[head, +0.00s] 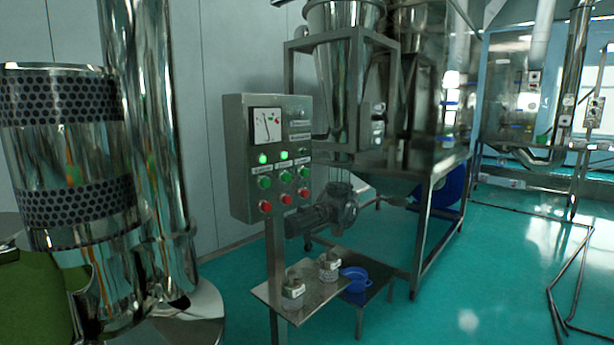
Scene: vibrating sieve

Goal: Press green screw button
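A grey control box (268,155) stands on a post in the middle of the head view. It has a row of green buttons: left (264,183), middle (285,177) and right (303,172). A red button sits below each green one, the left red one (265,207) being lowest. The small labels above the green buttons are too small to read, so I cannot tell which one is the screw button. Two green lamps, left (262,159) and middle (284,155), glow above the buttons. Neither of my grippers is in view.
A small metal shelf (285,312) below the box holds two labelled jars, the front one (293,291). A motor (325,212) and steel frame (424,240) stand right of the box. A large shiny cylinder (72,150) stands at left.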

